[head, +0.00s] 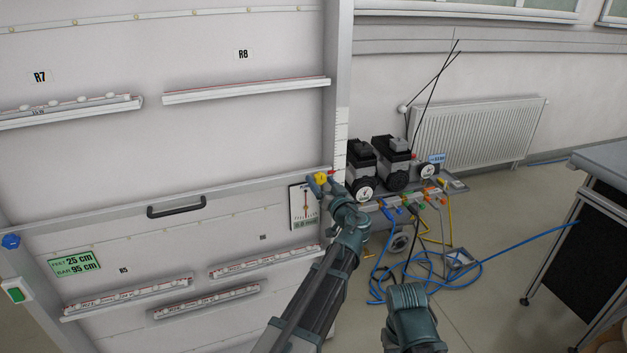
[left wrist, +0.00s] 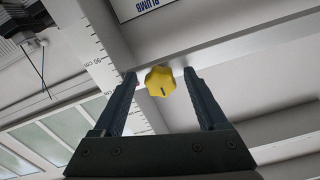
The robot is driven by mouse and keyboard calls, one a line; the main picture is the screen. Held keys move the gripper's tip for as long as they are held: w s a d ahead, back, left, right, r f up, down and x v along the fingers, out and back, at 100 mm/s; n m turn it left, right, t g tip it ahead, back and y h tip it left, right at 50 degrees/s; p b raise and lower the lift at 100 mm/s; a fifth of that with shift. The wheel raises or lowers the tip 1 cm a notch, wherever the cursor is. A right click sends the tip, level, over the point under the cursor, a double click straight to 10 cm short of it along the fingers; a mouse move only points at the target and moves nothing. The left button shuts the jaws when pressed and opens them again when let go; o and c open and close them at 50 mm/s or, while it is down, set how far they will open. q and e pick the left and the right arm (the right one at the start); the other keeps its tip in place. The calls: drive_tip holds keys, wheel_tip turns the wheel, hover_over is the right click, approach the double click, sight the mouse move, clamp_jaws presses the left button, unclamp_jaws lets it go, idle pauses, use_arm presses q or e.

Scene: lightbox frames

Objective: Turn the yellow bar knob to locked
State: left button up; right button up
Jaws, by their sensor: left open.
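The yellow bar knob (head: 319,179) sits on the horizontal bar of the white frame, near its right upright. In the left wrist view the knob (left wrist: 160,82) is lobed, with a short dark mark on its face. My left gripper (head: 331,182) is at the knob and partly covers it in the head view. In the left wrist view my left gripper (left wrist: 160,74) is open, one finger on each side of the knob, with gaps showing beside it. A small red mark (head: 331,172) shows beside the knob. My right gripper is out of view.
A plumb gauge (head: 304,206) hangs just below the bar. A black handle (head: 176,207) is on the bar to the left. A ruler strip (head: 340,140) runs up the right upright. Black pumps (head: 361,166) and blue hoses (head: 428,268) are to the right.

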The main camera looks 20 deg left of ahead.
use_arm(q)
drive_tip(key=shift+w+a, duration=0.1)
drive_tip(key=shift+w, duration=0.05)
clamp_jaws()
idle(0.4)
